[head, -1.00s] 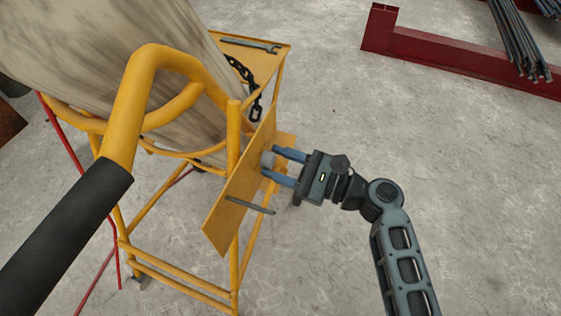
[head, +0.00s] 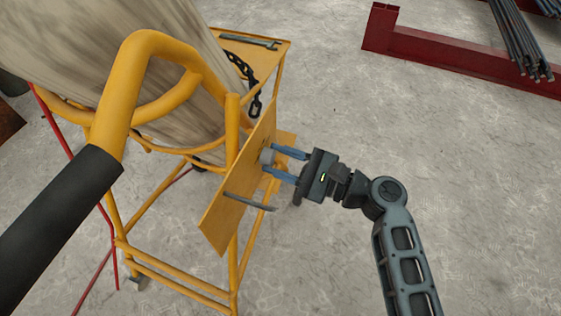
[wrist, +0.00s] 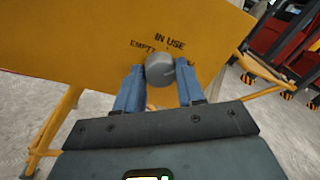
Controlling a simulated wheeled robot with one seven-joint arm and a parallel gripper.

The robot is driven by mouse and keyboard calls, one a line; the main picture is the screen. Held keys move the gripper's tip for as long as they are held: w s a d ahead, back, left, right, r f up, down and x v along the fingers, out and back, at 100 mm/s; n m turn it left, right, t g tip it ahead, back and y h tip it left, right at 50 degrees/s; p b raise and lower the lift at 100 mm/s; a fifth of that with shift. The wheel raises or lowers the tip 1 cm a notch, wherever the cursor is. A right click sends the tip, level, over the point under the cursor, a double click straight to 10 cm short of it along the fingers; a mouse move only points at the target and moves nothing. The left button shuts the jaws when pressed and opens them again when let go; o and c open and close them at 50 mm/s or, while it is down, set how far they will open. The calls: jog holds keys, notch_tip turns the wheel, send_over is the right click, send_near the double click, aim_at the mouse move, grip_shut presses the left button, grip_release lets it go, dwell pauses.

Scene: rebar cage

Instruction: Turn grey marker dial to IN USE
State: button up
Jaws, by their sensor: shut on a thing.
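The grey marker dial (head: 267,157) is a round knob on the yellow panel (head: 222,207) of the yellow trolley. In the wrist view the dial (wrist: 160,69) sits below the words IN USE, with EMPTY to its upper left. Part of the lettering is hidden behind the dial. My gripper (head: 271,161) is shut on the dial, with one blue finger on each side; it also shows in the wrist view (wrist: 160,80). I cannot tell which word the dial marks.
A dark bar (head: 249,202) sticks out from the panel below my gripper. A chain (head: 243,78) hangs near a wrench (head: 250,42) on the trolley's top plate. A yellow handle with a black grip (head: 62,226) fills the left.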

jog(key=n+b, duration=0.1)
jog(key=n, duration=0.1)
jog(key=n+b, duration=0.3)
jog(key=shift+f+n, duration=0.3)
jog(key=shift+f, duration=0.05)
jog(key=shift+r+n+b, duration=0.1)
jog(key=shift+n+b, duration=1.4)
jog(key=shift+n, duration=0.3)
jog(key=o, duration=1)
jog(key=shift+o, duration=0.2)
jog(key=shift+d+r, duration=0.1)
jog(key=v, duration=0.7)
jog(key=shift+d+p, duration=0.35)
jog(key=shift+p, duration=0.05)
jog(key=shift+f, duration=0.2)
